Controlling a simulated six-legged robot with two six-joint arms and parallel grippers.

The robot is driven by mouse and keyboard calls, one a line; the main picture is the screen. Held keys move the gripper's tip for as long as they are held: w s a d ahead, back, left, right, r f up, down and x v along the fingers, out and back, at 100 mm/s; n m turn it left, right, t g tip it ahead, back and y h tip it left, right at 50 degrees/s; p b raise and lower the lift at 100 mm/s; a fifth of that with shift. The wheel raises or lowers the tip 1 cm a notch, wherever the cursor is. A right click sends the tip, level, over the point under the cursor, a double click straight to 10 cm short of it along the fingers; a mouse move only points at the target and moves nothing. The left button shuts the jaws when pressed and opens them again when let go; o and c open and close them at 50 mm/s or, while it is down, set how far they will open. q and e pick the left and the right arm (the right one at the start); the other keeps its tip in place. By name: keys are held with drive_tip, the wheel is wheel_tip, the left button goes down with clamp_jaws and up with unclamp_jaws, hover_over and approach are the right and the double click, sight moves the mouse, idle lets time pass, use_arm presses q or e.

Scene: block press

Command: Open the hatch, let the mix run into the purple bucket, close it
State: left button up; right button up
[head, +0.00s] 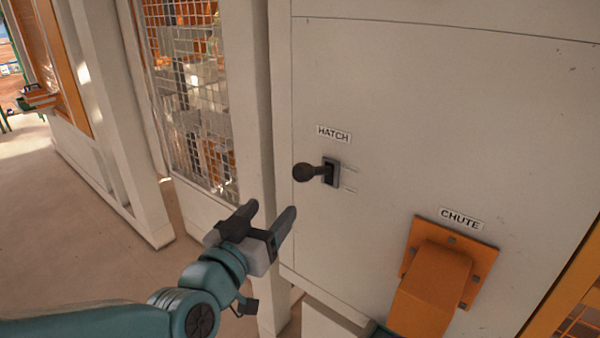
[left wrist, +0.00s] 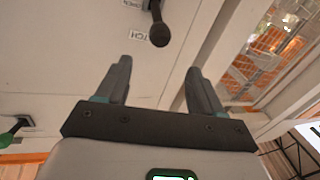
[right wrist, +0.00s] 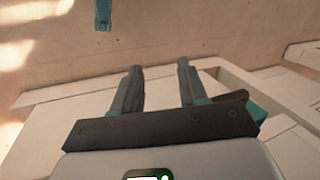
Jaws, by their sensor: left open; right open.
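The hatch lever (head: 308,172) has a dark round knob and sticks out of a slot plate under the HATCH label (head: 333,134) on the pale panel. In the left wrist view the knob (left wrist: 159,36) hangs just beyond the fingertips, between them in the picture. My left gripper (head: 270,210) is open and empty, below and left of the lever, apart from it. The orange chute (head: 435,285) juts from the panel at lower right, under the CHUTE label. My right gripper (right wrist: 160,66) is open and empty, seen only in its wrist view. No purple bucket is in view.
A wire mesh window (head: 195,95) and pale upright posts stand left of the panel. Open floor (head: 70,230) lies at the far left. A green-and-dark handle (left wrist: 14,130) shows at the left edge of the left wrist view.

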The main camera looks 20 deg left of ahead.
sight(299, 178)
use_arm(q)
drive_tip(key=w+p, duration=0.1)
drive_tip(key=w, duration=0.3)
drive_tip(key=w+d+p, duration=0.1)
drive_tip(key=w+p, duration=0.1)
drive_tip(key=w, duration=0.3)
drive_tip(key=w+p, duration=0.1)
drive_tip(key=w, duration=0.4)
drive_tip(key=shift+w+d+p, duration=0.15)
drive_tip(key=shift+d+p, duration=0.1)
drive_tip(key=shift+p, duration=0.05)
drive_tip(key=shift+w+f, duration=0.1)
drive_tip(key=shift+w, duration=0.3)
